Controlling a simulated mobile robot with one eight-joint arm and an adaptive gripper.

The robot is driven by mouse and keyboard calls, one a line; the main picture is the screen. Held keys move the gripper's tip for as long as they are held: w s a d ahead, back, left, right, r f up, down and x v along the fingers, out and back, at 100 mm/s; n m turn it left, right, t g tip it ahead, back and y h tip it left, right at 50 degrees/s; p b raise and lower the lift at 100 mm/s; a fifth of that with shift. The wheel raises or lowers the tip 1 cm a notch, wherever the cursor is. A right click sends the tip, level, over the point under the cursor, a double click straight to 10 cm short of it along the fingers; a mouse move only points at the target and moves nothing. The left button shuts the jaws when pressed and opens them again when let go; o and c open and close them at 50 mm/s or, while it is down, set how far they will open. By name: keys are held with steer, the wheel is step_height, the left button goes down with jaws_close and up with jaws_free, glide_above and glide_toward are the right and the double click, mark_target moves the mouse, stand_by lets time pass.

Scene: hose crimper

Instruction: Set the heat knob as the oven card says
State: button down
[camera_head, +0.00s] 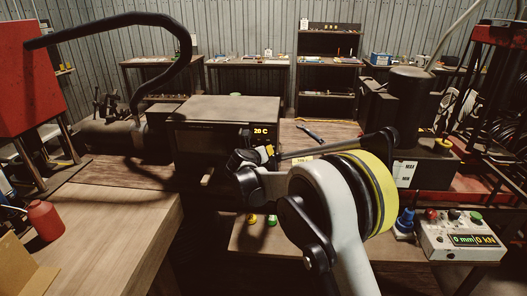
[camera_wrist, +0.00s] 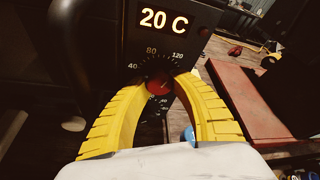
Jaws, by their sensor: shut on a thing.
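The oven (camera_head: 228,112) is a dark box at the centre of the head view, with a lit display (camera_wrist: 162,19) reading 20 C. In the wrist view the red heat knob (camera_wrist: 158,85) sits below the display, in a dial marked 40, 80 and 120 along its upper part. The lower dial marks are partly hidden. My gripper (camera_wrist: 158,88) has its two yellow fingers shut on the knob from both sides. In the head view my arm hides the knob. I cannot make out an oven card with readable text.
A control box (camera_head: 459,236) with a display reading 0 mm and 0 kN stands at the right. A red bottle (camera_head: 45,220) stands on the left bench (camera_head: 125,215). Yellow and green small items lie below my arm. A reddish-brown board (camera_wrist: 238,100) is right of the oven.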

steer(key=shift+f+m+y, duration=0.1)
steer(key=shift+m+y, duration=0.3)
steer(key=shift+m, duration=0.1)
steer(key=c, duration=1.1)
jaws_free()
steer(key=v, duration=1.2)
